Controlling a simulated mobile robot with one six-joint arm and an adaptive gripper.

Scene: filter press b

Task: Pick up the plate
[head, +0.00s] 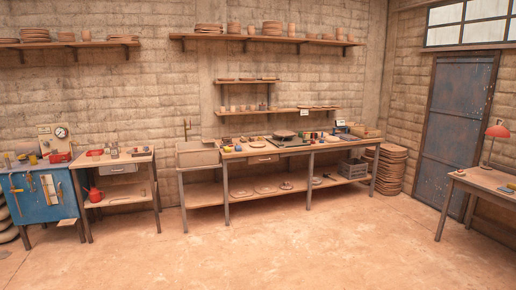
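I cannot tell which thing is the plate. Flat round pieces (264,189) lie on the lower shelf of the long workbench (345,146) in the head view. A dark flat piece (284,134) lies on the bench top among small objects. Stacks of round plate-like pieces (272,28) stand on the high wall shelf (262,39). All are far from me and small, so details are unclear. My gripper is not in view.
A red can (94,194) sits under the small table at left, beside a blue tool cabinet (46,195). A stack of round discs (389,168) stands right of the bench. A table with a red lamp (496,132) is at right. The middle floor is clear.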

